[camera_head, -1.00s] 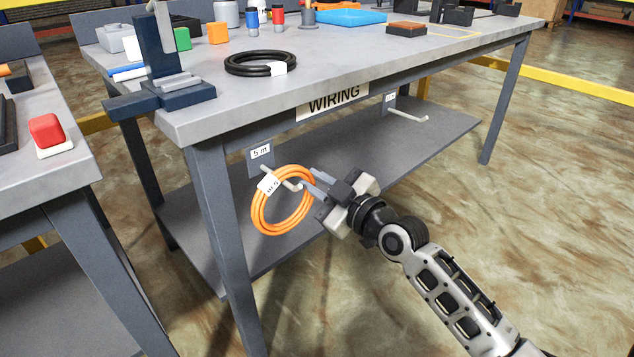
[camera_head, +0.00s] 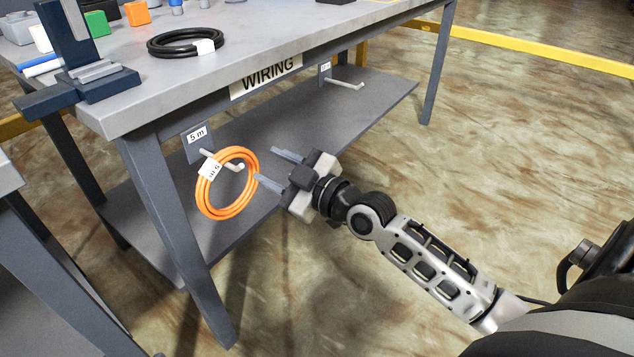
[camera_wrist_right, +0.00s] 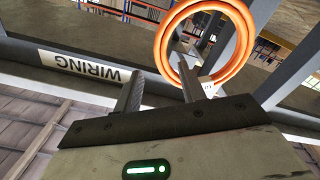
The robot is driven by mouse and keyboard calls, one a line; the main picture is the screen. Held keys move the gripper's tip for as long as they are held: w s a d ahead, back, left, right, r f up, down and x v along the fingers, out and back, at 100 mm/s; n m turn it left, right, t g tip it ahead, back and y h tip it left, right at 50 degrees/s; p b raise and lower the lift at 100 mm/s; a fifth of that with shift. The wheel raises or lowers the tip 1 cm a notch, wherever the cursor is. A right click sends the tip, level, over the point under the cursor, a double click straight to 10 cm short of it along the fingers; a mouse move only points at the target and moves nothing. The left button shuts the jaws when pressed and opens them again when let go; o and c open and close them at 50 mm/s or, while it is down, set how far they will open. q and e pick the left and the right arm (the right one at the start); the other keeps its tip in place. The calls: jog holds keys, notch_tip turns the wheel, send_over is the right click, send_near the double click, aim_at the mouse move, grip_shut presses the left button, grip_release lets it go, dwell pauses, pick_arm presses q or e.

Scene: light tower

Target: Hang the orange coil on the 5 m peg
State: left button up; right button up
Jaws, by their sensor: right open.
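The orange coil (camera_head: 224,213) hangs around the 5 m peg (camera_head: 229,163), with the peg's upturned tip showing inside the ring. A white tag (camera_head: 210,168) sits on the coil's upper left. The peg's plate with its 5 m label (camera_head: 197,137) is by the table's near leg. My right gripper (camera_head: 267,166) is open and empty, just right of the coil and apart from it. In the right wrist view the coil (camera_wrist_right: 161,45) is ahead of the open fingers (camera_wrist_right: 160,75). My left gripper is out of view.
The grey table (camera_head: 270,45) carries a black coil (camera_head: 165,46) and a dark blue stand (camera_head: 100,82). A WIRING sign (camera_head: 265,76) is on its edge. A second peg (camera_head: 345,84) is farther back, empty. A lower shelf (camera_head: 300,130) lies under the tabletop. The floor on the right is clear.

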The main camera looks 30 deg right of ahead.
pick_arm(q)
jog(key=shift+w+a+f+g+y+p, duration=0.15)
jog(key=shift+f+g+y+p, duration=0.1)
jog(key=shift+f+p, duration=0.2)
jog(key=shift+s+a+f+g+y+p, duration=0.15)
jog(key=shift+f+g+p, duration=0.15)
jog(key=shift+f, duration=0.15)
pick_arm(e)
jog(key=v, duration=1.2)
